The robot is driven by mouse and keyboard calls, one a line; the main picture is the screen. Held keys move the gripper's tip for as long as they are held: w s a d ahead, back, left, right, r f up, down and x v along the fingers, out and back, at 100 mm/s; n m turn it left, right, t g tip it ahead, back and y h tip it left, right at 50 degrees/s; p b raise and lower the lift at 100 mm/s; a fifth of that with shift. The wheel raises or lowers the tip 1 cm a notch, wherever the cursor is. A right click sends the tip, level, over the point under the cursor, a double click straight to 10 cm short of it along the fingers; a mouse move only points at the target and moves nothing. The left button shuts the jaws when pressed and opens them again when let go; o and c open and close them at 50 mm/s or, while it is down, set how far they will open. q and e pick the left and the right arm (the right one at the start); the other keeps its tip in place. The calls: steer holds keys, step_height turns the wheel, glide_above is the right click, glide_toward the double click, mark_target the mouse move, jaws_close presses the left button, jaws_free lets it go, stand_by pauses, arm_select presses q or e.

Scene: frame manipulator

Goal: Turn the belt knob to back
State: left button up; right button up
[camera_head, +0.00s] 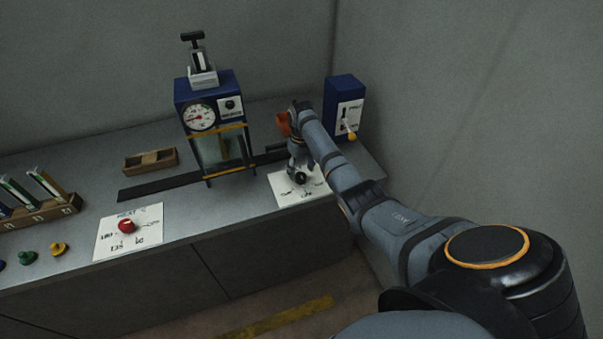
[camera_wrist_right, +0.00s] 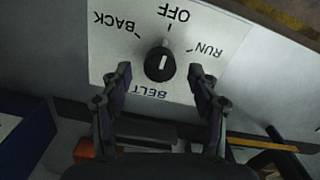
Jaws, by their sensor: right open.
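The belt knob (camera_wrist_right: 160,66) is a round black knob with a white mark on a white plate (camera_wrist_right: 110,60). The plate reads BACK, OFF, RUN and BELT, upside down in the right wrist view. The white mark looks in line with OFF, between BACK and RUN. My right gripper (camera_wrist_right: 162,82) is open, with one finger on each side of the knob and a gap to it. In the head view the right gripper (camera_head: 299,168) hangs over the knob (camera_head: 300,178) and its plate (camera_head: 288,194). My left gripper is not in view.
A blue machine with a gauge (camera_head: 201,117) stands left of my right arm on the grey counter (camera_head: 190,215). A blue box with a lever (camera_head: 343,92) stands behind the arm. A red knob (camera_head: 127,226) on another plate and a wooden tray (camera_head: 150,160) are farther left.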

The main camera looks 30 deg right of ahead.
mark_target(301, 178)
steer(key=shift+f, duration=1.35)
steer(key=c, duration=1.2)
